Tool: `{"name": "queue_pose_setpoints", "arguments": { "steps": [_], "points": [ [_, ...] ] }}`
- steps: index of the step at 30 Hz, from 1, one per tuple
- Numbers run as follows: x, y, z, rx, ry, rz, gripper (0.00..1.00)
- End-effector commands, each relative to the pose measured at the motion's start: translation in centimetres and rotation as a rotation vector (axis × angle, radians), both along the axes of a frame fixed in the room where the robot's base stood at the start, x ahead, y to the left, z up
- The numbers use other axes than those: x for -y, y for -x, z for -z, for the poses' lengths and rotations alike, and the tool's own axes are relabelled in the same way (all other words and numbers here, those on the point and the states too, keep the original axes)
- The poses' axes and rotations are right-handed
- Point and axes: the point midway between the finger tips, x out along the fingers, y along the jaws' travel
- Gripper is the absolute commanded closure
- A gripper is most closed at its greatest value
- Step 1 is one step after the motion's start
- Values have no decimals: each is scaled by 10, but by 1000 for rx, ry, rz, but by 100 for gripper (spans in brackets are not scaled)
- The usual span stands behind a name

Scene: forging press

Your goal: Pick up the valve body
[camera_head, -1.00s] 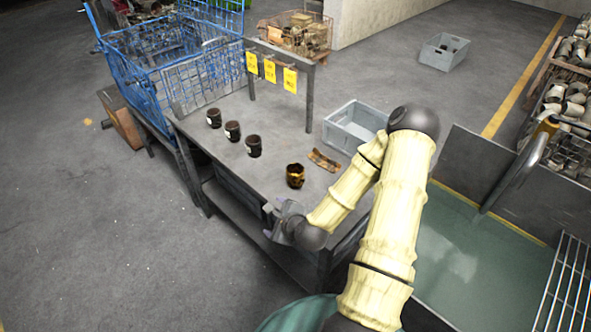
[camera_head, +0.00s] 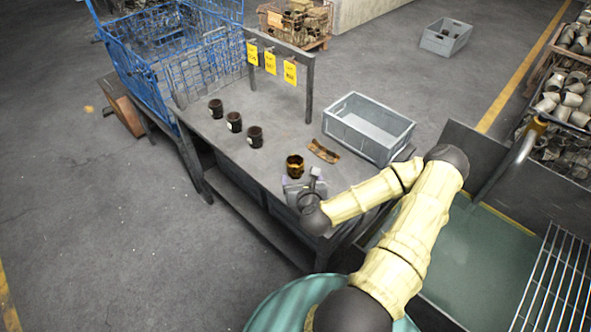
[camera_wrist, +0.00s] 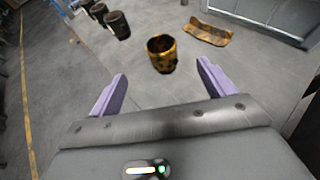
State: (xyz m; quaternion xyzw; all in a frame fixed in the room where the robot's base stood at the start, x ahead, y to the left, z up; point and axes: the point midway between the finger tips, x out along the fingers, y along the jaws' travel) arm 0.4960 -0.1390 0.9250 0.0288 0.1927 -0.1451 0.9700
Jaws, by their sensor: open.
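The likely valve body is a rusty orange-brown hollow cylinder (camera_head: 295,166) standing upright near the table's front right; it also shows in the wrist view (camera_wrist: 162,54). Three darker cylinders stand in a row to its left, such as the nearest one (camera_head: 255,137), and they show at the upper left of the wrist view (camera_wrist: 117,25). My gripper (camera_head: 297,183) is just in front of the rusty cylinder. In the wrist view its purple fingers (camera_wrist: 160,82) are open and empty, with the rusty cylinder ahead, roughly centred between them and not touched.
A flat rusty curved piece (camera_head: 324,151) lies right of the cylinder. A grey crate (camera_head: 375,131) stands at the table's right end. Yellow tags (camera_head: 270,62) hang from a frame at the back. A blue wire cage (camera_head: 160,70) stands at the left.

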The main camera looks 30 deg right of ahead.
Motion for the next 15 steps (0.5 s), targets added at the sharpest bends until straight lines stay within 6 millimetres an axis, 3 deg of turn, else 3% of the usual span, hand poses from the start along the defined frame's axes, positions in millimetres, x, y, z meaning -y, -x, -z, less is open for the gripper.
{"name": "queue_pose_setpoints", "arguments": {
  "steps": [15],
  "points": [
    [21, -71, 29, 0, 2, -1, 18]
  ]
}}
